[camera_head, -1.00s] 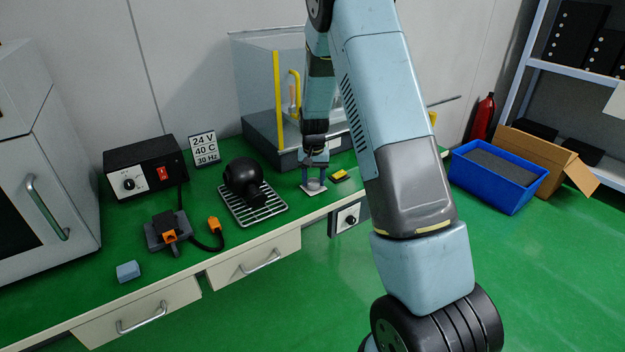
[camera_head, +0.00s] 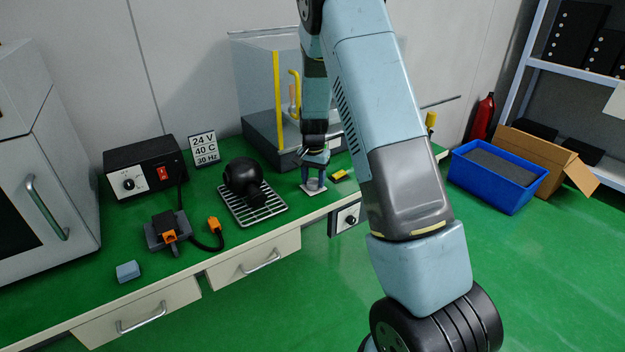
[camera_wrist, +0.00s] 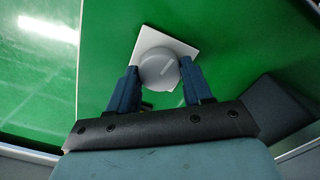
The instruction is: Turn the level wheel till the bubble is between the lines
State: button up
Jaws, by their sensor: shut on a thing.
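The level wheel is a round grey knob (camera_wrist: 159,69) with a pale line across its top, on a white square plate (camera_wrist: 148,36). In the head view the plate (camera_head: 313,191) lies near the front edge of the green bench top. My gripper (camera_wrist: 160,78) is shut on the knob, with one blue finger at each side. In the head view my gripper (camera_head: 313,183) points straight down over the plate and mostly hides the knob. A small yellow thing (camera_head: 340,175) lies just right of it; I cannot tell if it is the bubble level. No bubble or lines can be made out.
A clear-walled case with a yellow handle (camera_head: 295,90) stands behind my gripper. A black round device (camera_head: 243,178) sits on a wire rack (camera_head: 262,212) to the left. A black power box (camera_head: 145,167) and a sign (camera_head: 205,149) stand further left. Drawers (camera_head: 255,260) are below.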

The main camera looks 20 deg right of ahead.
aim_at(313, 181)
jog(key=shift+s+f, duration=0.15)
jog(key=shift+s, duration=0.05)
jog(key=o, duration=1)
jog(key=shift+w, duration=0.1)
jog(key=shift+w+r, duration=0.1)
jog(key=shift+r, duration=0.25)
notch_tip(313, 181, up, 13)
jog(key=shift+r, duration=0.1)
